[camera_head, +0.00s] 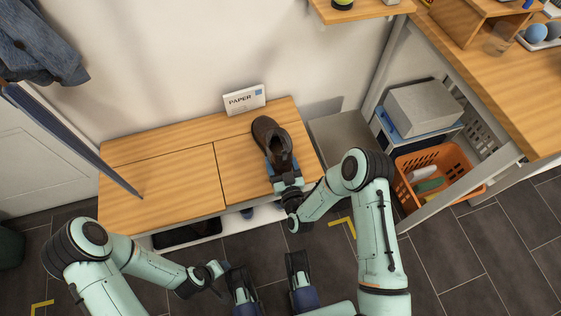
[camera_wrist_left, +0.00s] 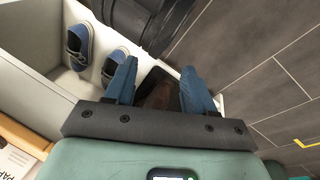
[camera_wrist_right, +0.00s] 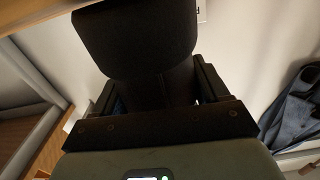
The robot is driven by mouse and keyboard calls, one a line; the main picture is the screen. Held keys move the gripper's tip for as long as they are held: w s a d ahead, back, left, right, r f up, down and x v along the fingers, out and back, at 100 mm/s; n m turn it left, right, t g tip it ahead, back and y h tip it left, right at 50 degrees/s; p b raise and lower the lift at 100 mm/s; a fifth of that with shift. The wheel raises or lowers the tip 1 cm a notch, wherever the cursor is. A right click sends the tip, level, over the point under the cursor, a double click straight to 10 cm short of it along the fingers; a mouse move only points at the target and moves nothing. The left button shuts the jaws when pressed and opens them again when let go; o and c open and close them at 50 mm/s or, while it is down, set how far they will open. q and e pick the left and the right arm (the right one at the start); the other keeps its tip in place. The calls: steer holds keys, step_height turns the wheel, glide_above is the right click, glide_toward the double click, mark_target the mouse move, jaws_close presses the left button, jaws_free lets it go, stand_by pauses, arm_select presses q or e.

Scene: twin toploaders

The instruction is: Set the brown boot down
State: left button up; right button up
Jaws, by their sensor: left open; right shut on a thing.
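The brown boot (camera_head: 270,135) is over the right half of the wooden bench top (camera_head: 165,200), toe pointing to the wall. My right gripper (camera_head: 284,180) is shut on its near end. I cannot tell whether the sole touches the wood. In the right wrist view the boot (camera_wrist_right: 140,40) is a large dark shape between the fingers, hiding most of what lies beyond. My left gripper (camera_head: 220,268) is open and empty, low in front of the bench; its blue fingers (camera_wrist_left: 158,85) spread apart in the left wrist view.
A white PAPER box (camera_head: 244,99) stands at the bench's back edge. Blue shoes (camera_wrist_left: 78,45) and a black tray (camera_head: 187,234) are under the bench. An orange basket (camera_head: 435,175) is to the right.

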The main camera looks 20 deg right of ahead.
steer(key=shift+r, duration=0.1)
steer(key=o, duration=1.5)
